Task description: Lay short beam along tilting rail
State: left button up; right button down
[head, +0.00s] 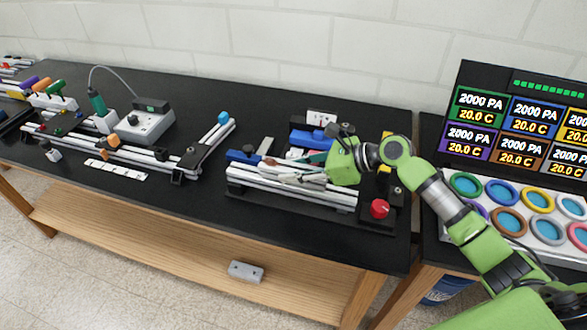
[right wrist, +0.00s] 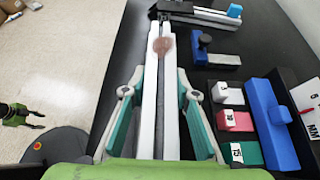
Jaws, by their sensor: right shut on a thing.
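My right gripper (head: 272,167) is over the fixture at the right of the bench. In the right wrist view its fingers (right wrist: 160,84) close from both sides on a long white slotted beam (right wrist: 150,115), which I take for the short beam. The beam runs away from the palm; in the head view the fingers partly hide it and I cannot tell it from the pale bars below. The tilting rail (head: 209,143), dark and pale with a blue knob (head: 223,117), slants up to the right, left of the gripper. A small green and dark shape at the wrist view's left edge may be my left gripper; its fingers are unclear.
The fixture's front bar (head: 290,193) lies below the gripper, with a red knob (head: 379,209) at its right. A blue block (right wrist: 272,115) and pink, white and teal blocks lie beside the beam. A grey box (head: 146,124) stands farther left. Bare bench lies in front.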

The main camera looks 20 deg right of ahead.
jog(key=shift+f, duration=0.3)
jog(key=c, duration=1.6)
grip_release()
jog(key=shift+f, duration=0.15)
jog(key=shift+r, duration=0.35)
jog(key=b+v, duration=0.2)
jog(key=v, duration=0.8)
jog(key=shift+s+d+r, duration=0.15)
jog(key=shift+s+d, duration=0.1)
jog(key=shift+d, duration=0.05)
jog(key=shift+s+d+r, duration=0.3)
jog(key=shift+d+r, duration=0.1)
jog(key=shift+r, duration=0.05)
